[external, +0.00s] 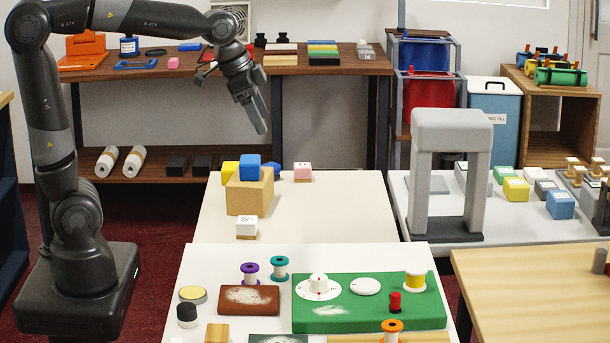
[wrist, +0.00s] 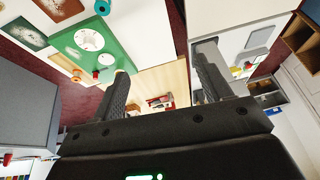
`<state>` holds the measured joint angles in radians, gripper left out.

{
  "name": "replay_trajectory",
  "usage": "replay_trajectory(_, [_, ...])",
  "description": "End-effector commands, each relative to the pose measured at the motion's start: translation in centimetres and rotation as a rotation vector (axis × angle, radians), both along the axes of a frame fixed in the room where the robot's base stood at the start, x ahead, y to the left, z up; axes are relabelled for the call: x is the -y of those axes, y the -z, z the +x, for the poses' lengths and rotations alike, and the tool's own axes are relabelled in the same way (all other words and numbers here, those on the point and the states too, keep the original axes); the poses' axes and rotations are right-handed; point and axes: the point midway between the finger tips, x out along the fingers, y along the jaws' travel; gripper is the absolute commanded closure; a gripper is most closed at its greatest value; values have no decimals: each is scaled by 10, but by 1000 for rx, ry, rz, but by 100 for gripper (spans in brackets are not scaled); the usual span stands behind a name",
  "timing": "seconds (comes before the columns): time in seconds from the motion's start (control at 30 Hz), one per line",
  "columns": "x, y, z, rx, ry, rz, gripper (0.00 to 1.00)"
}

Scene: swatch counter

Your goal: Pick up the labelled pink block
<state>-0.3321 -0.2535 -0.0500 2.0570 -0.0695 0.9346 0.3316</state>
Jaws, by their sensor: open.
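A small pink block (external: 303,171) with dark marks on it stands at the back of the white table, right of a tan box, in the external view. A plain-looking pink block (external: 173,63) lies on the wooden shelf top at the back; I cannot make out a label on it. My gripper (external: 262,128) hangs in the air above and left of the marked pink block, apart from it. In the wrist view my gripper (wrist: 165,60) has its two fingers spread with nothing between them. I cannot make out either pink block in the wrist view.
The tan box (external: 250,193) carries a blue block (external: 250,167), with a yellow block (external: 230,171) beside it. A white marked block (external: 246,226) stands in front. A grey arch (external: 451,130) stands to the right.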

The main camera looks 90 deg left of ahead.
Motion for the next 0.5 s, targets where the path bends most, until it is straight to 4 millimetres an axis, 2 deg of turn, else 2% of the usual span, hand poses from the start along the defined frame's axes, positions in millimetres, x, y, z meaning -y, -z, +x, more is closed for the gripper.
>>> replay_trajectory(0.03, [-18,2,16,-13,-6,0,29])
replay_trajectory(0.2, [-76,8,59,-35,-4,1,29])
replay_trajectory(0.37, [-138,23,93,-51,1,-4,29])
replay_trajectory(0.5, [-199,43,114,-59,2,-13,29])
